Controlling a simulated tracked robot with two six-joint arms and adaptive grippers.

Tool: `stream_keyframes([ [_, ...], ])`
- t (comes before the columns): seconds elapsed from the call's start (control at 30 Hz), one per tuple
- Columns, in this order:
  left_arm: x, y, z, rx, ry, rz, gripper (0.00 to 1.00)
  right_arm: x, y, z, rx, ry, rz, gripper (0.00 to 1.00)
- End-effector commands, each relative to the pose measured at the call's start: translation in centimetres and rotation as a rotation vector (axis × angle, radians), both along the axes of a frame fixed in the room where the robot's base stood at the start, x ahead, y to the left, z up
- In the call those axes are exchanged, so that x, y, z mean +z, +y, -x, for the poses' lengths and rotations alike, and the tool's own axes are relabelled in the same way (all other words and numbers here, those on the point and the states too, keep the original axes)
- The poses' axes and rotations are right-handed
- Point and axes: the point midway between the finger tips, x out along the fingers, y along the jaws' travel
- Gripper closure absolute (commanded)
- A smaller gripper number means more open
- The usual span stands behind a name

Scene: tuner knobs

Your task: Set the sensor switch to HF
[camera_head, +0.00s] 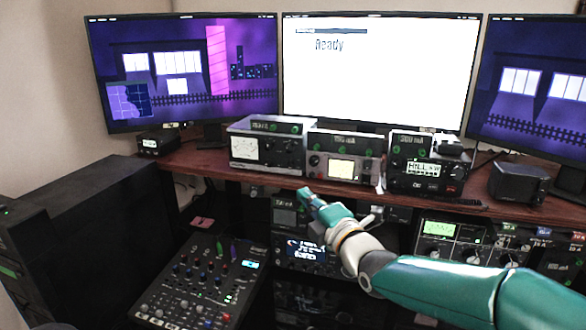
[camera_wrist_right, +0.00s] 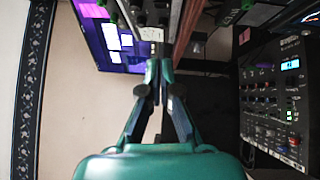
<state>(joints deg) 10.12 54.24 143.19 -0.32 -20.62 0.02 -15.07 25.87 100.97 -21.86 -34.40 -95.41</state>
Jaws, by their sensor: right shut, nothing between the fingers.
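My right arm comes in from the lower right in the head view. My right gripper (camera_head: 308,198) is in front of the lower rack, below the shelf edge. The right wrist view shows its two fingers (camera_wrist_right: 160,75) shut together with nothing between them. I cannot tell which control is the sensor switch, and no HF label is readable. Instruments on the shelf are a silver unit with a dial meter (camera_head: 246,150), a unit with a lit screen (camera_head: 342,170) and a dark unit with a display (camera_head: 424,168). My left gripper is not in view.
A mixer panel (camera_head: 190,285) stands at the lower left and a green-screen unit (camera_head: 438,230) at the lower right. The wooden shelf (camera_head: 195,160) runs under three monitors, including a white one (camera_head: 380,75). A black speaker (camera_head: 520,185) is at right.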

Motion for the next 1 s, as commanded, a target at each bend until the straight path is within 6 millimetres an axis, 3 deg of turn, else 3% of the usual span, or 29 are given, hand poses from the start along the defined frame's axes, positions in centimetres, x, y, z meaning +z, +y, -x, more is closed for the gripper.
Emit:
stream_keyframes([
  [0.53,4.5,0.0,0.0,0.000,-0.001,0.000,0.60,1.1,4.3,-8.4,0.000,0.001,0.000,1.00],
  [0.7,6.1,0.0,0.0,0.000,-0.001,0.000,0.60,1.5,3.3,-10.7,-0.003,0.001,0.000,1.00],
  [1.0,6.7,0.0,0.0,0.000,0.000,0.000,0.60,1.3,2.9,-11.9,-0.002,0.001,0.000,1.00],
])
